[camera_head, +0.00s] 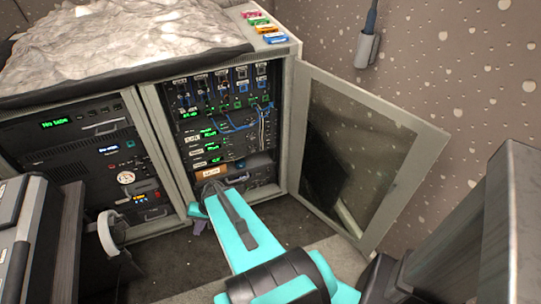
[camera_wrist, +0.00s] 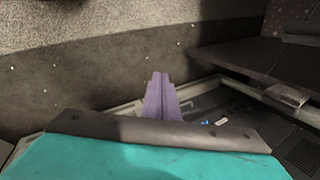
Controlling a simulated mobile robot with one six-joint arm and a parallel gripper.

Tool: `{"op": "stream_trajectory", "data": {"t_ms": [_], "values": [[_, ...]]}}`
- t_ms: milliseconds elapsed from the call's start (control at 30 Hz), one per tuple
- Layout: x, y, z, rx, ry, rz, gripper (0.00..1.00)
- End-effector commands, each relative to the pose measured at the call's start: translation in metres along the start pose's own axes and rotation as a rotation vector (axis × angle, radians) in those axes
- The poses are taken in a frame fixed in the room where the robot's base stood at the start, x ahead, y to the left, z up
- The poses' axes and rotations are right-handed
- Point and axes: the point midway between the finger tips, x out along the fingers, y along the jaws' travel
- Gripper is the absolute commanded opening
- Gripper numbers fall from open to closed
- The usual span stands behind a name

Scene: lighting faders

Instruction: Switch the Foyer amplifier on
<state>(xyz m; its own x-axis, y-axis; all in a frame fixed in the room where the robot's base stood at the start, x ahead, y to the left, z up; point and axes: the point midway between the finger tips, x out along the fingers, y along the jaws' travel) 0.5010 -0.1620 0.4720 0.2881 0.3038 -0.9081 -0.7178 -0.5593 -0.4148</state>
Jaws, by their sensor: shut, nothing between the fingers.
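The open rack (camera_head: 283,120) holds a stack of dark amplifier units (camera_head: 228,143) with white labels and green lit displays. The labels are too small to read, so I cannot tell which unit is the Foyer one. Its power switch cannot be made out. My gripper (camera_head: 200,224) is shut and empty, low in front of the rack near the floor. My teal arm covers part of the rack's foot. In the wrist view my gripper's purple fingers (camera_wrist: 158,82) are together, with a dark panel (camera_wrist: 235,118) beyond to their right.
The rack's glazed door (camera_head: 362,150) stands open to the right. A second equipment rack (camera_head: 85,150) stands on the left. Blue cables (camera_head: 235,124) hang across the upper units. Several coloured tags (camera_head: 265,26) lie on top. Dark carpet (camera_head: 160,262) lies in front.

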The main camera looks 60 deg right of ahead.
Motion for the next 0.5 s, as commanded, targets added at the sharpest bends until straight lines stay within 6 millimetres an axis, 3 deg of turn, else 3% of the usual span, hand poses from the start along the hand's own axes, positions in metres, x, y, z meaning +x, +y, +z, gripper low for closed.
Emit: {"op": "stream_trajectory", "data": {"t_ms": [33,167,500], "values": [[0.006,0.009,-0.018,0.04,0.036,-0.027,0.0],[-0.002,0.023,-0.058,0.138,0.126,-0.097,0.0],[-0.039,0.083,-0.158,0.389,0.371,-0.271,0.0]]}}
